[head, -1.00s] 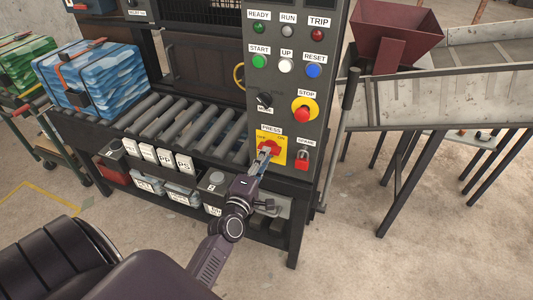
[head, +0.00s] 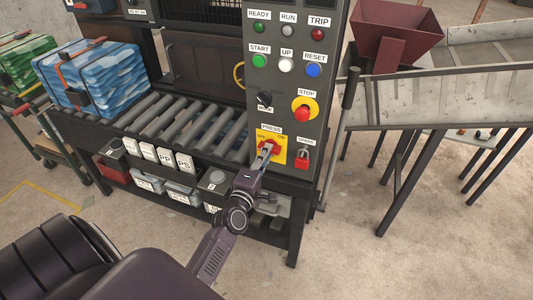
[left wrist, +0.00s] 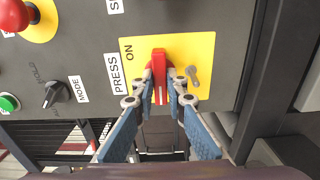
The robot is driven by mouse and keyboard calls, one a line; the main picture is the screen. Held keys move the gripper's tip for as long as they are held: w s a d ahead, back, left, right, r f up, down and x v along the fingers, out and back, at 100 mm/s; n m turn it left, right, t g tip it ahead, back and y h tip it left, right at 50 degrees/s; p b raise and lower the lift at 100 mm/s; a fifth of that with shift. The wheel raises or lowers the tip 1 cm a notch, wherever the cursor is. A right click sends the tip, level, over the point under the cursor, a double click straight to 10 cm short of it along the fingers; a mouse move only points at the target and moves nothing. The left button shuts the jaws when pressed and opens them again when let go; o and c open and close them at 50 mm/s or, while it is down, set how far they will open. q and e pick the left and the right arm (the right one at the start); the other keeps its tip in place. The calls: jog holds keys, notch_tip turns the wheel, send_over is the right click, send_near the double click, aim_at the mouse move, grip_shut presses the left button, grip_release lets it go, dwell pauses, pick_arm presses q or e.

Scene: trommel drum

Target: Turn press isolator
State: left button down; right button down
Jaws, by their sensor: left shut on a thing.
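The press isolator is a red handle (left wrist: 159,66) on a yellow plate (left wrist: 203,50) marked PRESS, low on the grey control panel. It also shows as the red handle (head: 275,147) in the head view, partly behind my fingers. My left gripper (left wrist: 160,88) is shut on the red handle, with a blue-grey finger on either side. In the head view my left gripper (head: 266,155) reaches up to the handle from below. An ON label sits beside the handle. My right gripper is not in view.
Beside the plate hangs a red padlock (head: 302,160). Above are the red STOP button (head: 302,113) and the black MODE knob (head: 264,100). A roller conveyor (head: 185,128) with a blue bale (head: 95,78) lies to the left. Open floor lies in front and right.

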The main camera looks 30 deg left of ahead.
pick_arm(q)
jog(key=shift+m, duration=0.4)
jog(key=m+p, duration=0.1)
jog(key=m, duration=0.2)
jog(key=shift+p, duration=0.4)
jog(key=m+p, duration=0.2)
jog(key=m, duration=0.4)
jog(key=shift+p, duration=0.3)
jog(key=m+p, duration=0.1)
jog(key=m, duration=0.3)
jog(key=shift+m, duration=0.4)
jog(key=shift+m+p, duration=0.5)
jog(key=shift+m, duration=1)
jog(key=c, duration=2.2)
grip_release()
jog(key=shift+s, duration=0.1)
